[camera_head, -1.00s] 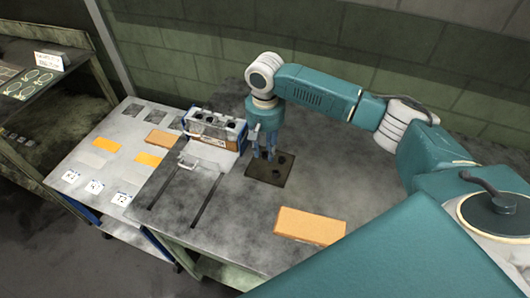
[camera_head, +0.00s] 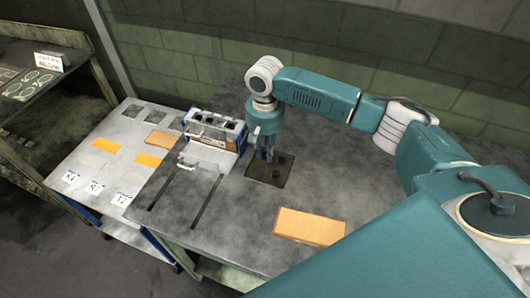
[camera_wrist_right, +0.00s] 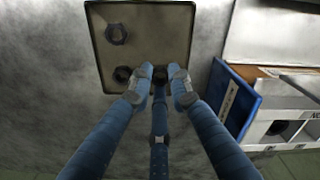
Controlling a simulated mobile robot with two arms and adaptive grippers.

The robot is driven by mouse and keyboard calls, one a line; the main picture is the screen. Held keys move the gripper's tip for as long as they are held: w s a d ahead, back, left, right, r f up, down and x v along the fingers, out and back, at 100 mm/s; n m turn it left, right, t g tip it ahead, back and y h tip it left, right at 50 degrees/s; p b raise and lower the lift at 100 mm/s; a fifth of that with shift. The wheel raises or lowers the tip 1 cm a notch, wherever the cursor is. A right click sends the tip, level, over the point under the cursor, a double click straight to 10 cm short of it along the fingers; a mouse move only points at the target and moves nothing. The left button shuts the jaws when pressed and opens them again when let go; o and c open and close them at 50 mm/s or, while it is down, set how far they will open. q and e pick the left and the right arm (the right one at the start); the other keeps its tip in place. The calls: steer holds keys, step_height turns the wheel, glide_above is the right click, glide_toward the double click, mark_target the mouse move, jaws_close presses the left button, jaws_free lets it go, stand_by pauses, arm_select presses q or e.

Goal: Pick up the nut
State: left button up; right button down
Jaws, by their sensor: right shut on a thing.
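My right gripper (camera_head: 265,157) is over the dark square tray (camera_head: 262,181) on the grey table. In the right wrist view its blue fingers (camera_wrist_right: 160,82) are closed together around a dark nut (camera_wrist_right: 160,72) at the near edge of the tray (camera_wrist_right: 180,14). The fingers hide most of this nut, and I cannot tell whether it is clear of the tray floor. Two other dark nuts lie in the tray in that view, one at the upper left (camera_wrist_right: 116,34) and one beside the fingers (camera_wrist_right: 122,74). My left gripper is not in view.
A box-like fixture with dark holes (camera_head: 215,131) stands just left of the tray. An orange block (camera_head: 309,226) lies at the table's front. Two slots (camera_head: 207,201) run across the table at left. A side table (camera_head: 113,147) with coloured patches and labels adjoins it.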

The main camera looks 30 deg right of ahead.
mark_target(265, 154)
step_height(265, 154, up, 19)
steer(key=b, duration=0.1)
steer(key=shift+r, duration=0.2)
stand_by(0.4)
